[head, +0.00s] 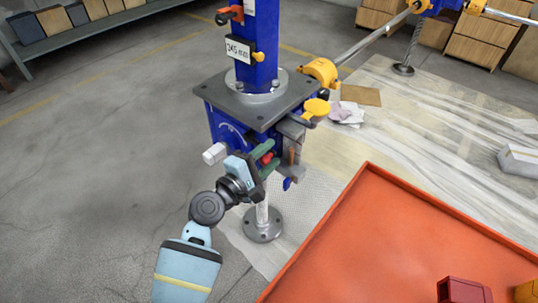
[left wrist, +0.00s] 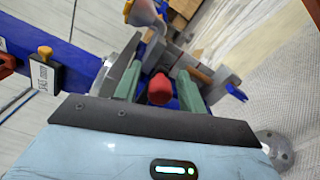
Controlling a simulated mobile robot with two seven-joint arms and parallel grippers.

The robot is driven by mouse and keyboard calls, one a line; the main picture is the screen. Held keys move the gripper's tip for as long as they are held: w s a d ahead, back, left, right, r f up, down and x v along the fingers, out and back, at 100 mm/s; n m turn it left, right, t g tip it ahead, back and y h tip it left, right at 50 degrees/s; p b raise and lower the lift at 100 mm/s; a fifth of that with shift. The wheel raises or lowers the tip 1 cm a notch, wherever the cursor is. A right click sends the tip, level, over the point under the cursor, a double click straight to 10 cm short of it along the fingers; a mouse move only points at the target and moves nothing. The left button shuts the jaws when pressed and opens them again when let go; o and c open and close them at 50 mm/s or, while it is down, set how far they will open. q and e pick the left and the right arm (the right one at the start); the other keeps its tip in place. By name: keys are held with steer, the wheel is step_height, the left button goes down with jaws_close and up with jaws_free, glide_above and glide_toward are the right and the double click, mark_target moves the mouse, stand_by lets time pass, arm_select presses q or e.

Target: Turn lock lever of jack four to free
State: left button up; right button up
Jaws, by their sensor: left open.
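A blue screw jack (head: 232,126) with a grey top plate stands on a round-footed post; no jack number is readable on it. A red knob (head: 267,158), seemingly the lock lever's end, sticks out of its front side. It also shows in the left wrist view (left wrist: 160,88). My left gripper (head: 268,157) is open, with its green fingers on either side of the red knob. In the left wrist view, gaps show between the knob and both fingers (left wrist: 158,88). The rest of the lever is hidden behind the knob. My right gripper is not in view.
An orange-rimmed tray (head: 330,220) stands at the lower right. Another jack (head: 410,35) stands far back, joined by a shaft (head: 370,42).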

arm_select(q)
steer(key=shift+w+d, duration=0.15)
steer(key=shift+w, duration=0.05)
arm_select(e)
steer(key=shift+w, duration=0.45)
arm_select(q)
jaws_close()
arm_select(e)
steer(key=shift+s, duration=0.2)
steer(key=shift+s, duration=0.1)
